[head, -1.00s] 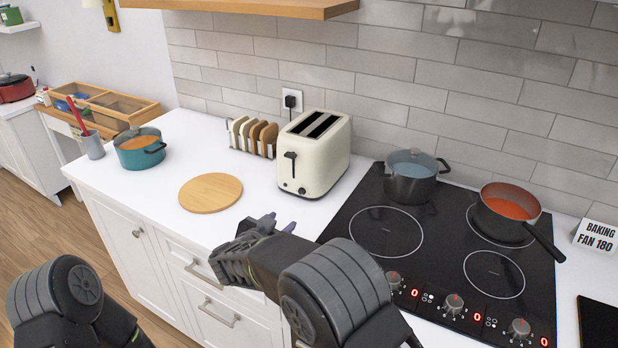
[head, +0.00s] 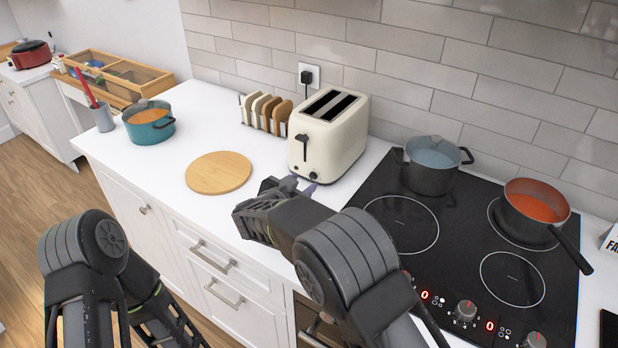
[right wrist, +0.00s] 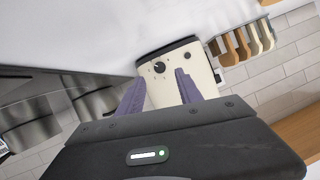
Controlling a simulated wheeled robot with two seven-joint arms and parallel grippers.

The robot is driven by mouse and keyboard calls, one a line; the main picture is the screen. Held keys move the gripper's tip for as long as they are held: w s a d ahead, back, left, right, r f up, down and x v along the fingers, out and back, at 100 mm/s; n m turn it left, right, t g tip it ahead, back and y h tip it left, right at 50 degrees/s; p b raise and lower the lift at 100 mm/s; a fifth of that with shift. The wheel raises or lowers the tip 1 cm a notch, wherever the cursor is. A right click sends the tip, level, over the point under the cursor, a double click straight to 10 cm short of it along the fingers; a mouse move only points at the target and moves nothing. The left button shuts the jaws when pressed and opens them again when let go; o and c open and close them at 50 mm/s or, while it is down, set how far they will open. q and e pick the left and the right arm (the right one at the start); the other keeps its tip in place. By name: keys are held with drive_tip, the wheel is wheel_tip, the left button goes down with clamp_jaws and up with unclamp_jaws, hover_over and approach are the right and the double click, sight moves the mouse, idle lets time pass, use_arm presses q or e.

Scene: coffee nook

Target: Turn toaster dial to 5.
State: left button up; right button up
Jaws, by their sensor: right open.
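The cream toaster (head: 345,140) stands on the white counter near the tiled wall, with a dark lever (head: 303,145) on its front. Its small dark dial (head: 313,176) sits low on the front. In the right wrist view the dial (right wrist: 159,67) shows on the toaster's front (right wrist: 163,90), between the fingers; its setting is too small to read. My right gripper (head: 300,188) is open and empty just in front of the toaster, its purple fingers (right wrist: 160,82) pointing at the dial and apparently apart from it. My left arm shows at lower left, but its gripper is not visible.
A toast rack (head: 267,113) stands left of the toaster, and a round wooden board (head: 218,173) lies on the counter. A teal pot (head: 149,129) is farther left. The black cooktop (head: 402,221) with a grey pot (head: 432,170) and an orange-filled pan (head: 533,207) is to the right.

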sight(312, 176)
drive_tip(key=p+x, duration=0.1)
drive_tip(key=x, duration=0.4)
drive_tip(key=shift+w+d, duration=0.1)
drive_tip(key=shift+w, duration=0.05)
clamp_jaws()
idle(0.4)
